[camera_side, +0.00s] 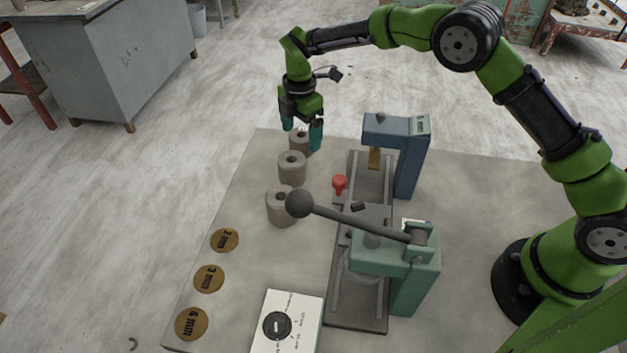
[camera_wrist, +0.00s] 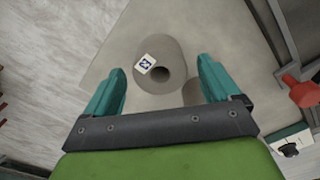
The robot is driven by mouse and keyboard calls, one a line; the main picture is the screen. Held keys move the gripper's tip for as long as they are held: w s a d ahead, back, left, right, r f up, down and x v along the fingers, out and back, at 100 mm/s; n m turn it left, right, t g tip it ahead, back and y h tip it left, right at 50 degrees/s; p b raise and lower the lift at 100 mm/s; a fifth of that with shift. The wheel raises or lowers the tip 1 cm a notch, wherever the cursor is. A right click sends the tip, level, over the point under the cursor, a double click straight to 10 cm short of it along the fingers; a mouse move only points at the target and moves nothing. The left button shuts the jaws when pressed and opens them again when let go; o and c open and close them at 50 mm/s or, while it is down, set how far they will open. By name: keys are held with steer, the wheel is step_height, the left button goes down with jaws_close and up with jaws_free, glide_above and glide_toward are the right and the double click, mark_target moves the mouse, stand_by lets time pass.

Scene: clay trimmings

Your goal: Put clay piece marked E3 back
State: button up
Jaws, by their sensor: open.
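Three grey-brown clay cylinders with holes in their tops stand in a row on the table in the side view: a far one (camera_side: 299,146), a middle one (camera_side: 292,175) and a near one (camera_side: 277,211). My gripper (camera_side: 302,133) is open and empty, over the far cylinder. In the wrist view, that cylinder (camera_wrist: 171,50) shows beyond and between the spread fingers (camera_wrist: 160,66). It bears a small white label (camera_wrist: 145,65) beside its hole; I cannot read the mark surely. Part of another cylinder (camera_wrist: 192,94) shows beside the right finger. No mark is readable on the other cylinders.
A blue press (camera_side: 410,155) and a green press with a long black-knobbed lever (camera_side: 300,204) stand right of the cylinders. A red knob (camera_side: 340,183) sits between. Round brass discs marked 2, 3 and 4 mm (camera_side: 209,279) and a white dial panel (camera_side: 302,306) lie nearer.

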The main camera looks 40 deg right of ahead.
step_height(320, 180, up, 10)
step_height(320, 180, up, 9)
steer(key=m+t, duration=0.1)
steer(key=m, duration=0.4)
glide_above(302, 134)
steer(key=s+d, duration=0.4)
steer(key=s, duration=0.1)
steer(key=s+d+r+m+t+y, duration=0.25)
steer(key=s+r+m, duration=0.35)
steer(key=s, duration=0.3)
steer(key=s+d+f+m+t, duration=0.2)
steer(key=s+m, duration=0.4)
steer(key=s, duration=0.2)
steer(key=s+d+f+m+t, duration=0.1)
steer(key=s+d+f+m, duration=0.1)
steer(key=s+m, duration=0.4)
steer(key=shift+s+d+t, duration=0.25)
steer(key=shift+s+t, duration=0.1)
steer(key=shift+s, duration=0.9)
steer(key=shift+h, duration=0.25)
